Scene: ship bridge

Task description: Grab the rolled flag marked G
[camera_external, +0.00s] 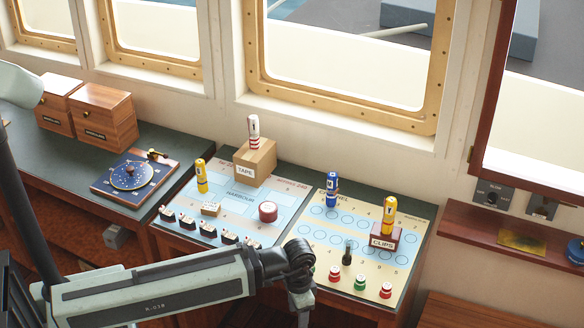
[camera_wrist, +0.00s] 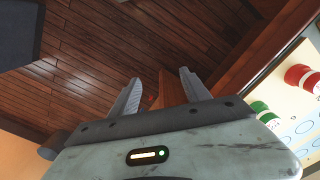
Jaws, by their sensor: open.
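Several rolled flags stand upright on the desk in the external view: a yellow one (camera_external: 201,176) at the left, a red-and-white striped one (camera_external: 253,132) on the TAPE box, a blue one (camera_external: 332,189) and another yellow one (camera_external: 389,214) on the CLIPS box. Their letters are too small to read, so I cannot tell which is marked G. My gripper (camera_wrist: 160,77) is open in the wrist view with nothing between its fingers. It points toward the wooden floor. In the external view my wrist is at the desk's front edge, apart from the flags.
The TAPE box (camera_external: 256,160) and CLIPS box (camera_external: 371,238) stand on the chart boards. Red and green pieces (camera_external: 360,282), a dark peg (camera_external: 347,252) and a red roll (camera_external: 268,212) are near. Wooden boxes (camera_external: 104,114) and a blue dial board (camera_external: 134,177) are left. Windows rise behind.

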